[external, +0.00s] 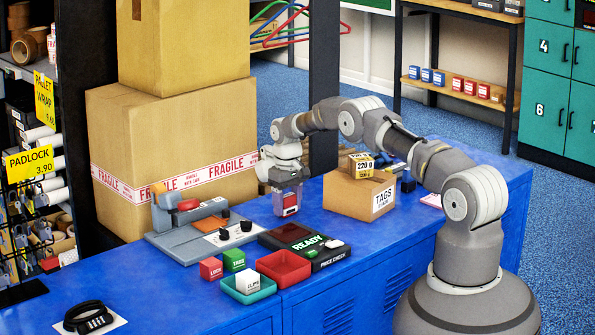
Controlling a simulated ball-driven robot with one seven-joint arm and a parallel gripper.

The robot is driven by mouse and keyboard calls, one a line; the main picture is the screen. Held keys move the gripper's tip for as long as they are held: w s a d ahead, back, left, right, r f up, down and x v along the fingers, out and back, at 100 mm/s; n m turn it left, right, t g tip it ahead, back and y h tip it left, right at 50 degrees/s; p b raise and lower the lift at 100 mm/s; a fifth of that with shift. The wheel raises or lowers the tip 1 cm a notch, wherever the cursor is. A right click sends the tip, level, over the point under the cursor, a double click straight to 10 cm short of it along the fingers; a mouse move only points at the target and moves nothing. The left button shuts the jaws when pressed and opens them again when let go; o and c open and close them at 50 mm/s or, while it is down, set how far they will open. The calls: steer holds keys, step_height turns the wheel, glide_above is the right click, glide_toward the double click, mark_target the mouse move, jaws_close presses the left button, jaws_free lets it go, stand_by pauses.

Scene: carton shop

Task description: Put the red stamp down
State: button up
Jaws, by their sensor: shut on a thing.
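My gripper (289,192) is shut on the red stamp (290,201), a small red block with a pale patch on its front. The gripper points down over the blue counter (345,238), behind the black price-check device and left of the small TAGS carton. The stamp's upper part is hidden by the gripper. I cannot tell whether its underside touches the counter.
A black price-check device (325,257), red tray (283,267) and teal tray (240,293) stand in front. The TAGS carton (360,193) carries a yellow 220 g box (361,165). A grey machine (185,217) and a FRAGILE carton (165,130) are on the left.

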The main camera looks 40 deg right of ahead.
steer(key=shift+f, duration=0.1)
steer(key=shift+f, duration=0.15)
steer(key=o, duration=1.1)
